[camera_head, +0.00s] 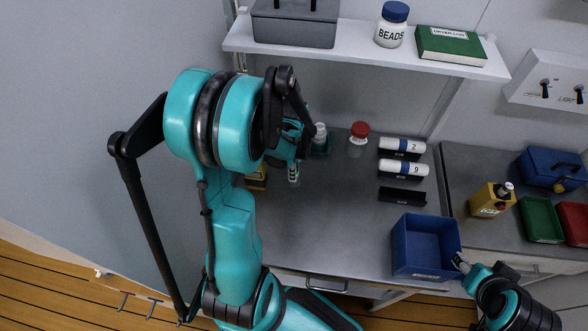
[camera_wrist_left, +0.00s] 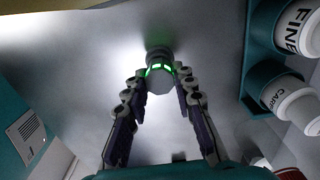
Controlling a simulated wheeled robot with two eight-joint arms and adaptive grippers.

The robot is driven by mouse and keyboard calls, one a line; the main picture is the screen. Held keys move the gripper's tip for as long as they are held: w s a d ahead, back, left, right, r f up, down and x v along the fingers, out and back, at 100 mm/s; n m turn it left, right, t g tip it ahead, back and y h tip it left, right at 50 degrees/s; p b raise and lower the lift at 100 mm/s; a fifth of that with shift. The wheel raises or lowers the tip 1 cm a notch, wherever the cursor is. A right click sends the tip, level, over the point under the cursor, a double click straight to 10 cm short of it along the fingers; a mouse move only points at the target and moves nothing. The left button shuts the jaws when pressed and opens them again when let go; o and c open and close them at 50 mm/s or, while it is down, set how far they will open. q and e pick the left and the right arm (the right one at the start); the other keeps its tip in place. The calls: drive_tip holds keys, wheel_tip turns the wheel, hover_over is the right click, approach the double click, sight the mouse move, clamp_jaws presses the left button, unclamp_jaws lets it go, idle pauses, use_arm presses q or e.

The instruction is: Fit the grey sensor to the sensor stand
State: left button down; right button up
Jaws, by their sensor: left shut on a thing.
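My left gripper (camera_wrist_left: 160,88) has its two fingers closed around a grey piece with glowing green lights, apparently the grey sensor (camera_wrist_left: 160,76), in the left wrist view. In the head view, a small pale and green piece (camera_head: 294,172) shows just below my left gripper (camera_head: 297,155), over the grey worktop. The arm hides much of the gripper there. I cannot make out the sensor stand for certain, nor whether the sensor touches it. My right gripper (camera_head: 460,262) is beside the blue bin at the lower right; its finger opening is unclear.
A teal rack with white jars (camera_wrist_left: 284,97) is close on the right. A red-lidded jar (camera_head: 359,133), white cylinders (camera_head: 403,168) on black cradles, an empty black cradle (camera_head: 402,195) and a blue bin (camera_head: 395,252) stand on the worktop. A yellow thing (camera_head: 257,178) is partly hidden. A shelf (camera_head: 360,58) overhangs the back.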

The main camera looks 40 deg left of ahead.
use_arm(q)
drive_tip(key=shift+f+b, duration=0.45)
drive_tip(key=shift+f, duration=0.15)
drive_tip(key=c, duration=1.2)
unclamp_jaws()
drive_tip(key=shift+o, duration=0.2)
drive_tip(key=shift+r, duration=0.1)
wheel_tip(320, 180, up, 12)
